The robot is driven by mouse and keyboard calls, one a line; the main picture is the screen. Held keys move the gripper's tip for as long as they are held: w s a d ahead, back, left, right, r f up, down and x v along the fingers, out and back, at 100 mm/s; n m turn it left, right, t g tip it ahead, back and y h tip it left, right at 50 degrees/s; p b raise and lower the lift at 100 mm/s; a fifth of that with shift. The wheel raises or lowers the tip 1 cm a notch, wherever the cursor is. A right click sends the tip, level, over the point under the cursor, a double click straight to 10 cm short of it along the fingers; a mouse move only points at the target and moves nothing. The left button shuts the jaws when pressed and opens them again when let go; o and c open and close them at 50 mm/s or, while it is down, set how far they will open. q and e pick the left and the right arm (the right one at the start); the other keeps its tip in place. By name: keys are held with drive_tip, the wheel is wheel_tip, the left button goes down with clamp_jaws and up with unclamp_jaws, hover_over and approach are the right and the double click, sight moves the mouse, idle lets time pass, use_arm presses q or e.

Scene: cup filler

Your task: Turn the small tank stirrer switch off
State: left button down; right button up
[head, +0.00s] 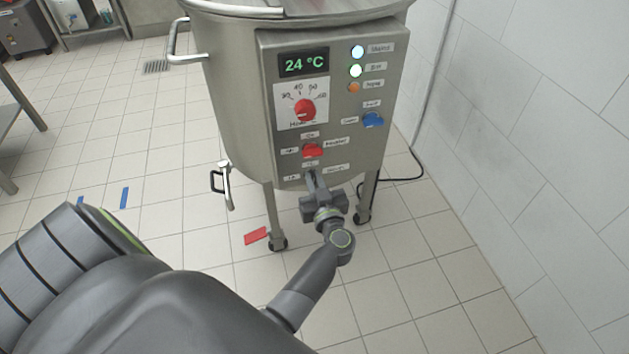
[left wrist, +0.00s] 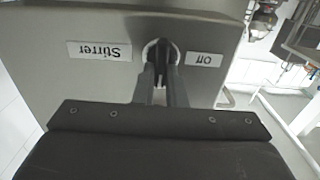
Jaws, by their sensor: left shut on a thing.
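The small tank (head: 225,110) is a steel vessel on legs with a control panel (head: 380,88) on its front. The stirrer switch (left wrist: 161,50) is at the bottom of the panel, with a "Stirrer" label (left wrist: 100,50) and an "Off" label (left wrist: 205,60) beside it in the left wrist view. My left gripper (head: 313,178) is at this switch, its fingers shut on the knob. The fingers hide most of the knob, so I cannot tell its exact setting. My right gripper is not in view.
Above the switch are a red knob (head: 313,151), a blue knob (head: 373,119), a red dial (head: 304,110), a "24 °C" display (head: 303,64) and indicator lamps (head: 357,52). A tiled wall (head: 530,130) stands at right. A valve handle (head: 222,186) sticks out at left.

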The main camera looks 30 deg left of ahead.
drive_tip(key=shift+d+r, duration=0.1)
use_arm(q)
drive_tip(key=shift+r+n+p, duration=0.1)
drive_tip(key=shift+n+p, duration=0.5)
drive_tip(key=shift+n, duration=0.1)
drive_tip(key=shift+s+a+n, duration=0.1)
drive_tip(key=shift+n, duration=0.2)
drive_tip(key=n, duration=0.5)
drive_tip(key=f+n, duration=0.1)
drive_tip(key=n, duration=0.9)
drive_tip(key=shift+s+a+f+n, duration=0.25)
drive_tip(key=shift+s+a+n, duration=0.05)
drive_tip(key=shift+s, duration=0.1)
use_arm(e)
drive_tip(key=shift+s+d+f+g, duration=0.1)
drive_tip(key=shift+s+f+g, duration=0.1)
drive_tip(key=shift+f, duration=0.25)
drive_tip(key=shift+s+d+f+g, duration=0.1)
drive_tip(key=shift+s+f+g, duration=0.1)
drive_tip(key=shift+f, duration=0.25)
use_arm(q)
drive_tip(key=shift+n, duration=0.3)
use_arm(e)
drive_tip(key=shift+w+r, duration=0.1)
